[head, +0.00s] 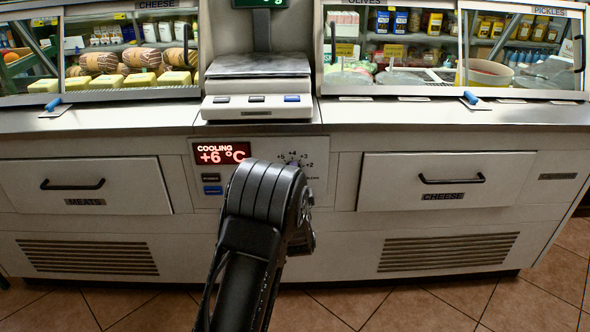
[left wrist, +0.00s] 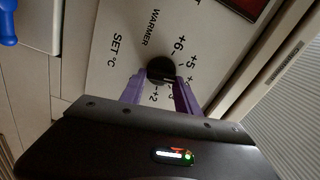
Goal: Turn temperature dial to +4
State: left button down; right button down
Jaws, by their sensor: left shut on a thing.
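The temperature dial is a dark round knob (left wrist: 160,66) on the pale control panel (left wrist: 112,28). Printed numbers, among them +6, +5 and +2, ring it in the left wrist view. The purple fingers of my left gripper (left wrist: 160,84) are shut on the knob, one on each side. I cannot tell which number its pointer faces. In the head view my left arm hides the knob, and part of the scale shows above right of the wrist. The red display (head: 221,154) reads COOLING +6 °C. My right gripper is not in view.
A white scale (head: 258,85) stands on the counter above the panel. Drawers labelled MEATS (head: 85,184) and CHEESE (head: 440,180) flank the panel, with vent grilles below. Glass display cases stand left and right. A blue-handled item (head: 54,105) lies on the counter at left.

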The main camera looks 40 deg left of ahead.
pick_arm(q)
jog(key=shift+m+p, duration=0.5)
jog(key=shift+m, duration=0.4)
jog(key=c, duration=0.9)
grip_release()
jog(key=shift+d, duration=0.1)
jog(key=p+v, duration=0.1)
jog(key=v, duration=0.6)
jog(key=shift+s+d+f, duration=0.1)
jog(key=shift+s+d, duration=0.1)
jog(key=shift+s, duration=0.1)
